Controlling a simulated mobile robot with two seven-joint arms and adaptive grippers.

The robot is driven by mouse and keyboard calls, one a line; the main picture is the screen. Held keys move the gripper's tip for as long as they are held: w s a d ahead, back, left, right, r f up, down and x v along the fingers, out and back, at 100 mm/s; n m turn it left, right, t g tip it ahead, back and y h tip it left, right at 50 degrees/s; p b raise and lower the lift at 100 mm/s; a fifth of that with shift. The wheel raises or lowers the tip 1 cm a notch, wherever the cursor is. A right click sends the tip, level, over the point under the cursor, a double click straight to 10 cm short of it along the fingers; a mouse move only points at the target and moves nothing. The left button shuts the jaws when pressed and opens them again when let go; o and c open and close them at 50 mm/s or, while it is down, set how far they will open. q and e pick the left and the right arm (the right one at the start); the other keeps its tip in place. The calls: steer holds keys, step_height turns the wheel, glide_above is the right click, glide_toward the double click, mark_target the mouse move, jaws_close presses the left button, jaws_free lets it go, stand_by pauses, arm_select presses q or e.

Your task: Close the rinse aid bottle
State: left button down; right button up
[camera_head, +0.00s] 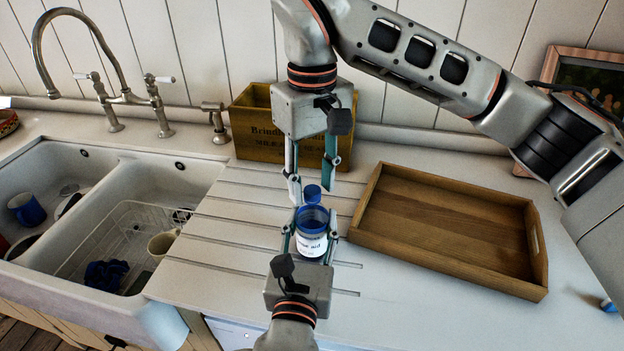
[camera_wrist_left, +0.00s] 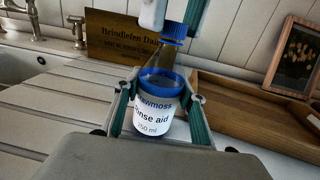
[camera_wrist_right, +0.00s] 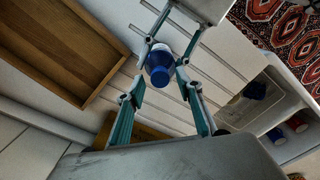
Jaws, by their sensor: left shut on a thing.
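The rinse aid bottle (camera_head: 312,243) stands on the white worktop, with a white label and a blue band. Its label faces the left wrist view (camera_wrist_left: 156,113). My left gripper (camera_head: 311,234) is shut on its body, one finger on each side. A blue ribbed cap (camera_wrist_left: 174,31) is at the top of the bottle's neck; whether it is tight cannot be told. The cap also shows in the right wrist view (camera_wrist_right: 160,76). My right gripper (camera_head: 312,183) points down above the bottle, open and empty, its fingertips apart on either side near the cap.
A wooden tray (camera_head: 525,280) lies to the right of the bottle. A wooden crate (camera_head: 250,130) stands behind my right gripper. A double sink (camera_head: 125,165) with a tap (camera_head: 130,98) is at the left, holding dishes and a wire rack. The ribbed worktop between sink and bottle is clear.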

steer(key=shift+r, duration=2.3)
steer(key=shift+c, duration=0.4)
